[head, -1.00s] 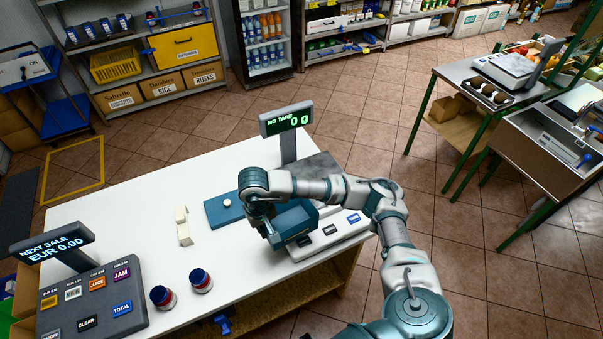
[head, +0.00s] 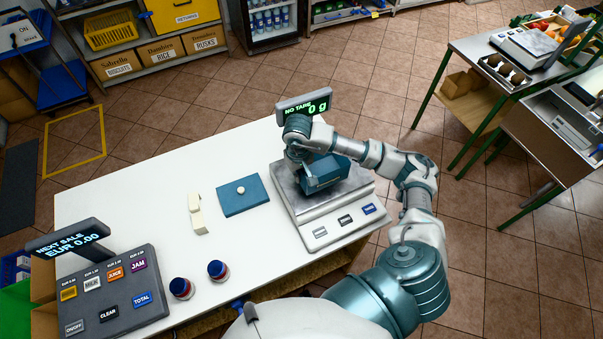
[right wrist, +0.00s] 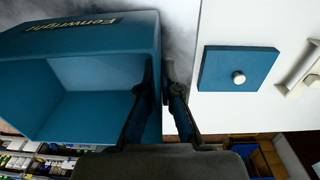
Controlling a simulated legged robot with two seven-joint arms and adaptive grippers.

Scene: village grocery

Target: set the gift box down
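The gift box (head: 328,174) is a blue, open-topped box with gold lettering; it also shows in the right wrist view (right wrist: 85,50). My right gripper (head: 305,160) is shut on one wall of it. In the right wrist view one finger (right wrist: 158,100) is on the box's inner side and the other outside. The blue lid (head: 243,196) with a white knob lies on the counter left of the scale. My left gripper is not in view.
A white handset-like object (head: 197,213) and two dark-lidded jars (head: 181,288) (head: 217,270) stand on the white counter (head: 130,200). A cash register (head: 110,290) is at the left. The counter's back left is clear.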

